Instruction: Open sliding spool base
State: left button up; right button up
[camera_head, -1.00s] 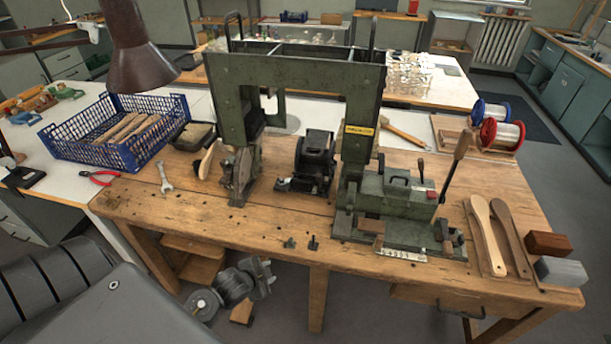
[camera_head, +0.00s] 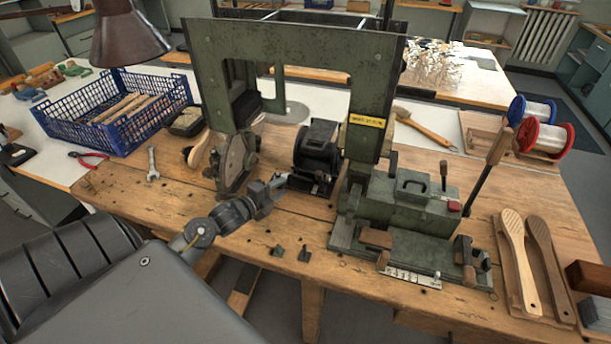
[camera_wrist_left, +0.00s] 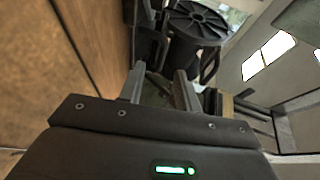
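A black spool unit (camera_head: 317,150) stands on the wooden bench between the legs of a green machine frame (camera_head: 290,50). It has a low base (camera_head: 312,184) with a small handle-like part at its front left. In the left wrist view the spool unit (camera_wrist_left: 195,22) shows a round ribbed disc, just beyond the fingertips. My left gripper (camera_head: 276,184) reaches over the bench to the front left of this base; its fingers (camera_wrist_left: 159,82) are apart with nothing clearly between them. Whether they touch the base I cannot tell. My right gripper is not in view.
The frame's left leg with a round plate (camera_head: 234,165) stands close left of my gripper. A green lever fixture (camera_head: 405,205) is to the right. Two small dark pegs (camera_head: 304,253) stand at the front edge. A blue crate (camera_head: 115,112) is at left.

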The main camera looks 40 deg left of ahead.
aim_at(299, 178)
pick_arm(q)
jog(key=shift+w+d+r, duration=0.25)
jog(key=shift+w, duration=0.05)
jog(key=w, duration=0.3)
jog(key=w+f, duration=0.1)
jog(key=w, duration=0.1)
jog(key=w+d+p, duration=0.1)
jog(key=w, duration=0.2)
jog(key=shift+w+f, duration=0.3)
jog(key=shift+f, duration=0.1)
jog(key=shift+w+d+f, duration=0.1)
jog(key=shift+w+f, duration=0.1)
jog(key=shift+w, duration=0.55)
jog(key=shift+s, duration=0.1)
